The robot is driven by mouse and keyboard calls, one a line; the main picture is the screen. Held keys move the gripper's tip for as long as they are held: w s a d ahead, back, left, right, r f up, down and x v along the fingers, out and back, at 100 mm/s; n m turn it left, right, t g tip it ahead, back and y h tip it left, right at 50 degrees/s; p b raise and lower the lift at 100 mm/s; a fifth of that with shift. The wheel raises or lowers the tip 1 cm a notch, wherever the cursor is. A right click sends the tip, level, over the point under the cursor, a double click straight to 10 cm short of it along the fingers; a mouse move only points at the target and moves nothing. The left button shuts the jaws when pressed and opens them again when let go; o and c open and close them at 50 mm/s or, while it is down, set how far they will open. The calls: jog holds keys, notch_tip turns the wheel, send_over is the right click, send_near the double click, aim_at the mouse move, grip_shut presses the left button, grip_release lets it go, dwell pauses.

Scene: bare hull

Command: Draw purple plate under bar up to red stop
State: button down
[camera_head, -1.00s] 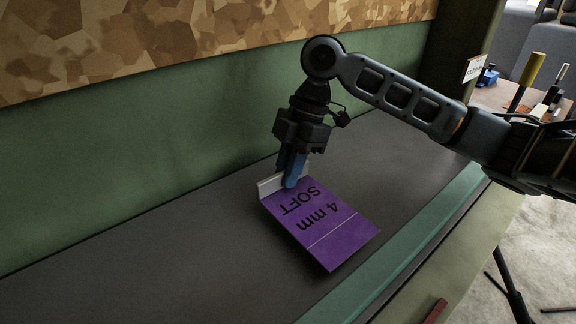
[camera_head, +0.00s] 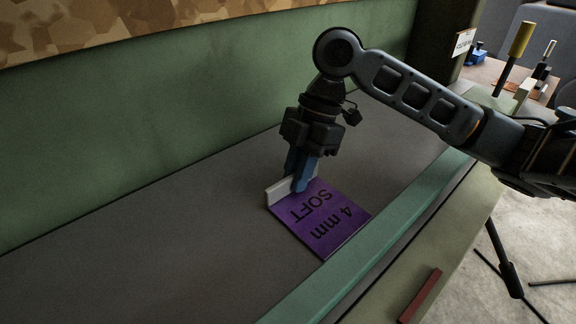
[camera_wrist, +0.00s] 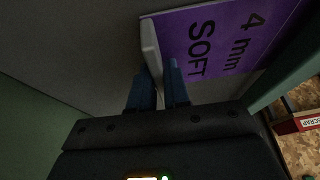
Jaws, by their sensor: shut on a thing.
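The purple plate (camera_head: 322,216), marked "4 mm SOFT", lies on the dark surface. A pale upright lip (camera_head: 280,190) runs along its near-wall edge. My gripper (camera_head: 299,184) points down with its blue fingers shut on this lip; the wrist view also shows the lip between the fingers (camera_wrist: 158,90). The plate's opposite edge meets the teal bar (camera_head: 385,230) in the wrist view; its white line is not visible, and how much lies under the bar is hidden. A dark red strip (camera_head: 420,295), seemingly the red stop, lies on the pale green ledge beyond the bar.
A green wall (camera_head: 130,135) stands behind the dark surface. The surface left of the plate is clear. A red-edged piece labelled "SCRAP" (camera_wrist: 307,122) shows at the right in the wrist view. A table with tools (camera_head: 510,70) stands at the back right.

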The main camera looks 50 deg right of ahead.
aim_at(319, 214)
jog(key=shift+s+a+b, duration=0.2)
jog(key=shift+s, duration=0.7)
jog(key=shift+s+a+b, duration=0.15)
jog(key=shift+s+b, duration=0.1)
jog(key=shift+s, duration=0.65)
jog(key=shift+s+a+b, duration=0.2)
jog(key=shift+s, duration=0.7)
jog(key=shift+s+a, duration=0.15)
jog(key=shift+s, duration=0.5)
jog(key=c, duration=1)
grip_release()
jog(key=shift+o, duration=0.2)
jog(key=shift+f+b, duration=0.1)
jog(key=shift+b, duration=0.2)
jog(key=o, duration=0.4)
jog(key=shift+r+p, duration=1.85)
jog(key=shift+r, duration=0.7)
